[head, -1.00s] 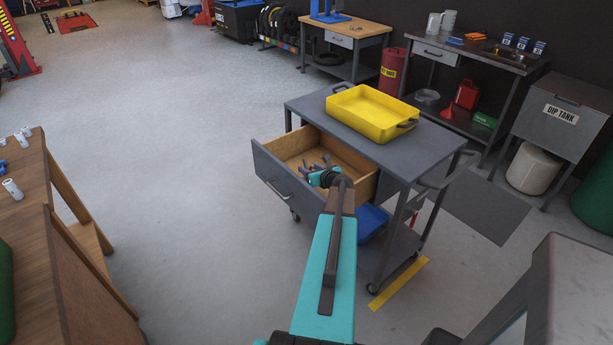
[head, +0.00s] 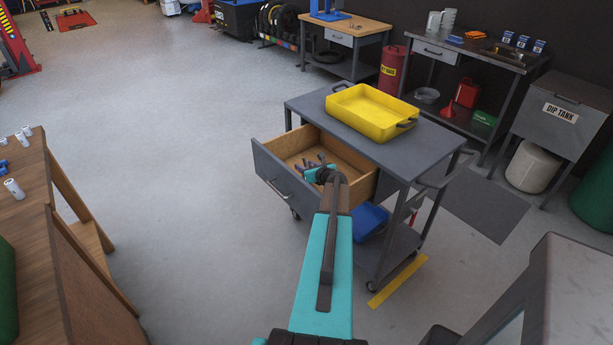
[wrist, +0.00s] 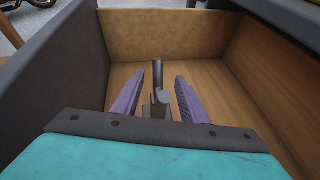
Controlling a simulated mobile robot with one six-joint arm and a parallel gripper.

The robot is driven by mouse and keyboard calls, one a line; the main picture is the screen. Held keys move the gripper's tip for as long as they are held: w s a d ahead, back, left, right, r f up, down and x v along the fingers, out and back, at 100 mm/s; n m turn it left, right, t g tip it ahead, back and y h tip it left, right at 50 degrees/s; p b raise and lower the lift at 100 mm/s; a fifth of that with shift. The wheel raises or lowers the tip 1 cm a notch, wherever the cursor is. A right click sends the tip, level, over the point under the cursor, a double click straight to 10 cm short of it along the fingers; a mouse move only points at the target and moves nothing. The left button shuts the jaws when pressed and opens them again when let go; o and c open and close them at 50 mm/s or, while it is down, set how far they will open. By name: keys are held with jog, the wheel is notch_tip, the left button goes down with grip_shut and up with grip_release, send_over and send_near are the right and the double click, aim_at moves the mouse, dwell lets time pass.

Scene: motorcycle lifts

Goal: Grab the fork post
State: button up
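The fork post, which I take to be the grey upright part (wrist: 158,76) in the wrist view, stands in the open drawer (head: 282,182) of the grey cart. It has a dark round shaft and a lighter grey piece near its lower end. My gripper (wrist: 160,80) has its two purple fingers apart, one on each side of the post. Gaps show between the post and both fingers. The gripper also shows over the drawer in the head view (head: 316,163), small and partly hidden by my wrist.
The drawer's wooden back wall (wrist: 165,36) and side walls stand close around my gripper. A yellow tray (head: 372,112) sits on the cart top (head: 310,104). A wooden bench (head: 35,190) is at the left. The floor left of the cart is clear.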

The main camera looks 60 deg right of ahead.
grip_shut()
jog(key=shift+r, duration=0.1)
jog(key=shift+r+b, duration=0.65)
jog(key=shift+r, duration=4.3)
jog(key=shift+r, duration=0.1)
